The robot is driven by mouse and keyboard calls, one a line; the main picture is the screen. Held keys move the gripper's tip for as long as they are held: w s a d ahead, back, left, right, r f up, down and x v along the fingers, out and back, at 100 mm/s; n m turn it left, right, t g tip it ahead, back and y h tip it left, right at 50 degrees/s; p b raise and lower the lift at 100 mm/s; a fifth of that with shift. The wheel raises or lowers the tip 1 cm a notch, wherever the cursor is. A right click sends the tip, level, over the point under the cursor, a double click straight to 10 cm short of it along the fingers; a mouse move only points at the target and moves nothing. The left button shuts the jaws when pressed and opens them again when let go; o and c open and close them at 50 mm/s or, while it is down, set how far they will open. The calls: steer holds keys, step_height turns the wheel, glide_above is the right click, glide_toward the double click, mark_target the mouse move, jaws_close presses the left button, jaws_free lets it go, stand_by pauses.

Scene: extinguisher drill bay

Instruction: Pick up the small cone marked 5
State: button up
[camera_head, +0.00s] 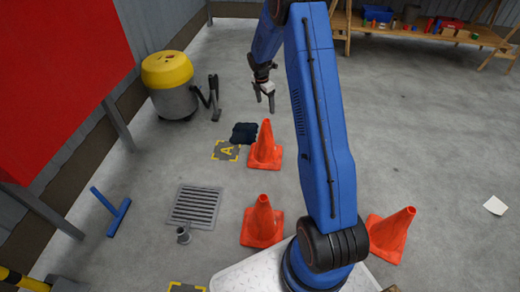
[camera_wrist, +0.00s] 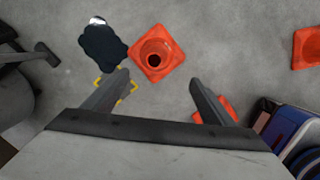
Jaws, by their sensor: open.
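Three orange cones show in the head view: one at the middle (camera_head: 265,150), one nearer (camera_head: 263,222), one at the right (camera_head: 392,234) beside my arm. I cannot read a 5 or any other number on them. My gripper (camera_head: 265,104) is open and empty, pointing down above and beyond the middle cone, not touching it. In the wrist view, a cone (camera_wrist: 150,66) stands upright, seen from above, just past the space between my spread fingers (camera_wrist: 156,84). Another cone (camera_wrist: 306,48) is cut off at the right edge. A further orange piece is partly hidden behind the right finger.
A dark cloth-like thing (camera_head: 243,133) lies beside the middle cone, near a yellow-marked square (camera_head: 226,151). A grey drum with yellow lid (camera_head: 168,80) stands left. A floor grate (camera_head: 196,207) lies nearer. A wooden bench (camera_head: 430,35) is at the back. The right floor is mostly clear.

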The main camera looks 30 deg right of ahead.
mark_target(267, 127)
steer(key=f, duration=0.6)
steer(key=w+d+f, duration=0.1)
steer(key=f, duration=0.5)
steer(key=w+d+f, duration=0.1)
steer(key=f, duration=0.6)
steer(key=shift+d, duration=0.25)
steer(key=shift+c, duration=0.3)
steer(key=c, duration=1.6)
